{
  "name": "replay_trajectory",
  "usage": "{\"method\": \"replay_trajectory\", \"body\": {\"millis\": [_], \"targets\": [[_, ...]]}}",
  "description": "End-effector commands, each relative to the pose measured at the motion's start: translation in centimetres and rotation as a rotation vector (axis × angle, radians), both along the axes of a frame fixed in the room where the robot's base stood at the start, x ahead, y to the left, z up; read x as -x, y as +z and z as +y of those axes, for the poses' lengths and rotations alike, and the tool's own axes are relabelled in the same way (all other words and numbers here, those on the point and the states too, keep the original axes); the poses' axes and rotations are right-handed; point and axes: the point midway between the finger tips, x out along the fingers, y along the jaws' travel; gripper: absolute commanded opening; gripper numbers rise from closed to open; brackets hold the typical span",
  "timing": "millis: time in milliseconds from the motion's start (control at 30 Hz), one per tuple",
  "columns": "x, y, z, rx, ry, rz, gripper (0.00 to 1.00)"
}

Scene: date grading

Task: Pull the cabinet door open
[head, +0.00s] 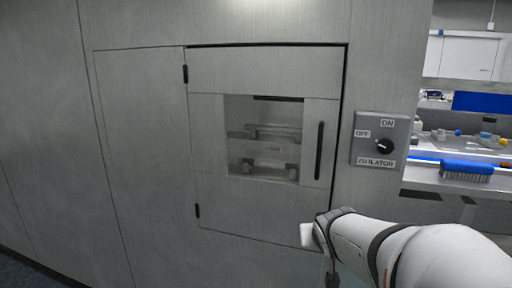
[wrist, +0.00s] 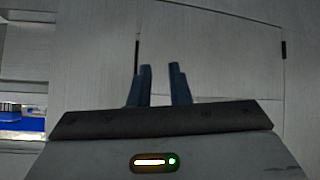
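The grey cabinet door (head: 250,210) has a small window and hinges on its left side. It looks closed, with a dark gap along its top and right edges. A black vertical handle (head: 320,150) is on its right part, and no gripper touches it. My gripper's end is low in the head view, below the handle and near the door's lower right corner; its fingers are not clear there. In the wrist view, my gripper (wrist: 160,68) shows two dark blue fingers, apart and with nothing between them. They face the door's lower part; the handle is not visible there.
An isolator switch panel (head: 380,140) is on the wall right of the door. Further right is a bench with a blue brush (head: 467,170) and other small items. The flat grey wall continues to the left of the door.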

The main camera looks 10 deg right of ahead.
Motion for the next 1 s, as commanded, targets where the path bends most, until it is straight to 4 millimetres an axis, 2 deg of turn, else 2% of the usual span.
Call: {"method": "replay_trajectory", "body": {"millis": [33, 200, 300, 400, 533, 733, 1000], "targets": [[-1.7, 1.8, -1.6, 0.016, -0.003, -0.079, 0.17], [-6.5, 7.3, -4.9, 0.038, 0.067, -0.361, 0.17], [-8.1, 9.9, -5.9, 0.024, 0.143, -0.495, 0.17], [-9.0, 11.8, -6.4, -0.003, 0.223, -0.595, 0.17], [-9.3, 13.2, -6.5, -0.039, 0.304, -0.671, 0.17], [-9.9, 13.8, -6.2, -0.063, 0.351, -0.705, 0.17], [-14.0, 13.8, -5.8, -0.065, 0.351, -0.704, 0.17]]}}
